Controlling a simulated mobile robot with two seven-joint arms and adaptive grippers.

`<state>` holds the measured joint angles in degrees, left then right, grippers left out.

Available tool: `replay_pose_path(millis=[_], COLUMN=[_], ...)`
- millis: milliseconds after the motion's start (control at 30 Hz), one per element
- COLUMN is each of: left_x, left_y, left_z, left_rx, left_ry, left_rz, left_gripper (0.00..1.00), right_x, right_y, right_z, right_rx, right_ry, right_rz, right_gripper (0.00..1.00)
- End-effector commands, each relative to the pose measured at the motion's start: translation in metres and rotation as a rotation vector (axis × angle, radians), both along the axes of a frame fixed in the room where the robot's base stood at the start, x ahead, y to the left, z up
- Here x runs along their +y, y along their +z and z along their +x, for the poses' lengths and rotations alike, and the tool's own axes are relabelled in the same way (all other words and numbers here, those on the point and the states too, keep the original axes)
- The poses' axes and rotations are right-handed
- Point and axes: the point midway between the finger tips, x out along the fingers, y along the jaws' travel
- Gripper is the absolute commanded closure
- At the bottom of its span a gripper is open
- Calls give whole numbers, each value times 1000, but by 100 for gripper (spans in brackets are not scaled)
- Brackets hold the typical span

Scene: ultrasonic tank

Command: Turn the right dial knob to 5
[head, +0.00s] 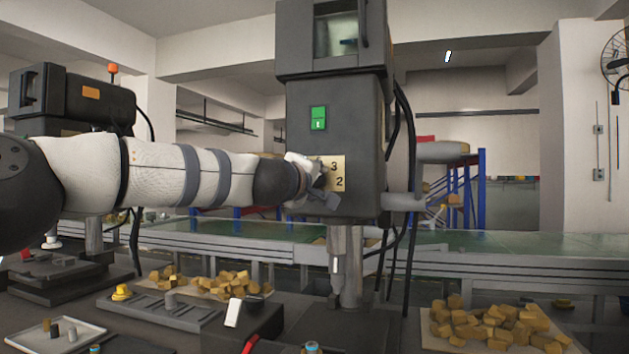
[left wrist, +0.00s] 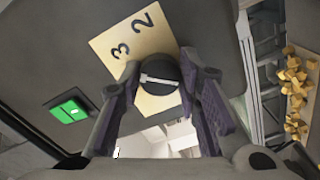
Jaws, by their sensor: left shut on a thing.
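The dial is a black round knob (left wrist: 158,74) with a white pointer bar, on a cream number plate (left wrist: 118,45) in the left wrist view. The digits 3 and 2 show on the plate; the other digits are hidden. The bar lies nearly level across the picture. My left gripper (left wrist: 160,70) has one finger on each side of the knob and is shut on it. In the head view the left gripper (head: 318,180) covers the knob and the left part of the plate (head: 340,170) on the dark machine head (head: 355,120). My right gripper is not in view.
A green switch (head: 318,118) sits above the plate. Black cables (head: 405,150) hang at the machine's right side. A spindle (head: 346,265) stands below the head. Trays with wooden blocks (head: 485,325) and a dark box (head: 255,320) with a white lever stand lower down.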

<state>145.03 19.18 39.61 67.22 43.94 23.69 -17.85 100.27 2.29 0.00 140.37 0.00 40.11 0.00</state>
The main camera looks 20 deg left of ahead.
Motion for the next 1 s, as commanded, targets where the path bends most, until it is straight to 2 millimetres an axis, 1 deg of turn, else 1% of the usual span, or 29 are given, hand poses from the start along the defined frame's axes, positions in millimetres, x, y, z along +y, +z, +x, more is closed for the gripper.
replay_pose_path(millis=[200,500,700,1000], left_x=[0,-1,0,-1], left_y=[-1,-1,0,0], left_z=[0,0,0,0], left_rx=[8,18,21,24], left_ry=[-1,-1,-1,-2], left_rz=[-205,-451,-569,-660], left_gripper=[97,97,97,97], right_x=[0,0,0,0], right_y=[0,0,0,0], right_z=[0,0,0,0], right_rx=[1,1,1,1], right_ry=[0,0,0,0], right_rz=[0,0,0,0], right_gripper=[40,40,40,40])
